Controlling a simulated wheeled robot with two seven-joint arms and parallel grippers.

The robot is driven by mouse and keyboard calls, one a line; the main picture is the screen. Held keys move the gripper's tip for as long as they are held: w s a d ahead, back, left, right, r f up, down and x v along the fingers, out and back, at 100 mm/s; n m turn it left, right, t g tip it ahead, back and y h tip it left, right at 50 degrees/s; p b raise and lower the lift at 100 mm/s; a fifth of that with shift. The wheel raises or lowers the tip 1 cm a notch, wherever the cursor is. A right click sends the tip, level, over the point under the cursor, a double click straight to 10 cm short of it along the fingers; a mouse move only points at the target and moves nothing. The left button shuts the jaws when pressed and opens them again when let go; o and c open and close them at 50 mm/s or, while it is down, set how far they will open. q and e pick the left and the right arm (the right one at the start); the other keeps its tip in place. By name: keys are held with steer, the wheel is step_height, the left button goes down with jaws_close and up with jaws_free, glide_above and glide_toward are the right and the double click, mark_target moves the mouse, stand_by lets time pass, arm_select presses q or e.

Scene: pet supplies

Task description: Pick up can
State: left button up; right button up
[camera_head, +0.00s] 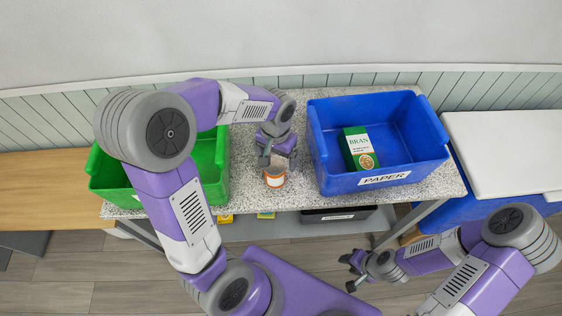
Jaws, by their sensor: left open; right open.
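An orange can (273,181) with a pale label stands upright on the speckled table (246,200) near its front edge, between two bins. My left gripper (270,160) is just above and behind the can, pointing down. It is open, and part of the can's top may be covered by it; I cannot tell if the fingers touch the can. My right gripper (352,271) is open and empty, low in front of the table and away from the can.
A blue bin (318,150) labelled PAPER holds a green BRAN box (360,148) to the right. A green bin (217,165) stands to the left, partly behind my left arm. A dark bin (338,215) and small yellow items are on the shelf below.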

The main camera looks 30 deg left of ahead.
mark_target(275, 170)
arm_select(q)
steer(key=f, duration=0.4)
steer(key=s+f+b, duration=0.1)
steer(key=f, duration=0.1)
steer(key=shift+f, duration=0.25)
steer(key=shift+c, duration=0.2)
steer(key=c, duration=1.1)
steer(key=shift+o, duration=0.2)
steer(key=r+p, duration=0.2)
steer(key=r, duration=0.8)
steer(key=shift+a+r, duration=0.2)
steer(key=s+a+r+p, duration=0.4)
steer(key=a+r+p, duration=0.2)
steer(key=a, duration=0.5)
steer(key=s+a+r+p, duration=0.4)
steer(key=a+r+p, duration=0.2)
steer(key=a, duration=0.6)
steer(key=shift+s+a+r, duration=0.2)
steer(key=shift+r, duration=0.45)
